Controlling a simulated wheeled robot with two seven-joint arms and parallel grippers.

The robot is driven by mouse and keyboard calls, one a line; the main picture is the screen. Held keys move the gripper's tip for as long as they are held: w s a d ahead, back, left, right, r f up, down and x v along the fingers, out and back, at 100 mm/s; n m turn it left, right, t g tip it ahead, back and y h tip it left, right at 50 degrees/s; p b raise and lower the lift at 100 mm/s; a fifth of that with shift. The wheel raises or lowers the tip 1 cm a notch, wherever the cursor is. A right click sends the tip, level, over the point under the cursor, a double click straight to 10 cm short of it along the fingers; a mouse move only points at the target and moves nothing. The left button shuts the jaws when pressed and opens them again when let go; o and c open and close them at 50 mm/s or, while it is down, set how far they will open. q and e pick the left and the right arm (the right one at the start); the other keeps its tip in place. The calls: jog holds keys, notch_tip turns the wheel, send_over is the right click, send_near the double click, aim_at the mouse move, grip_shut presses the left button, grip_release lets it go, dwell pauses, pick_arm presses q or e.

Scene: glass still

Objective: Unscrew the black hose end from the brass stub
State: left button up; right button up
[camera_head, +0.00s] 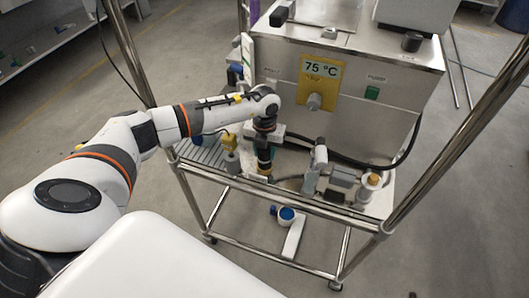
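My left arm reaches in from the left. Its gripper (264,153) points down over the left part of the cart's shelf, by the front of the steel still. A dark piece with an orange-brass part (264,171) shows at the fingertips. The gripper hides most of this spot, so I cannot tell the hose end from the stub or whether the fingers are closed on it. A black hose (409,147) loops down from the still's right side and runs left along its front towards the gripper. My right gripper is not in view.
The steel still (385,122) carries a yellow "75 °C" label (320,78). A yellow-topped fitting (230,143) stands left of the gripper. A grey-white upright piece (319,158) and a brass-topped cylinder (372,181) stand to the right. A chrome cart post (455,140) rises at right.

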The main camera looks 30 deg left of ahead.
pick_arm(q)
jog(key=n+p, duration=0.1)
jog(key=n, duration=0.2)
jog(key=shift+r+n+p, duration=0.1)
jog(key=shift+n+p, duration=0.2)
jog(key=shift+p, duration=0.1)
jog(key=shift+c, duration=0.4)
jog(key=n+p, duration=0.2)
jog(key=n, duration=0.2)
jog(key=shift+n, duration=0.3)
jog(key=shift+r+p, duration=1.1)
jog(key=shift+r, duration=0.25)
jog(key=shift+r, duration=0.2)
jog(key=shift+r+p, duration=2.1)
jog(key=shift+r, duration=0.35)
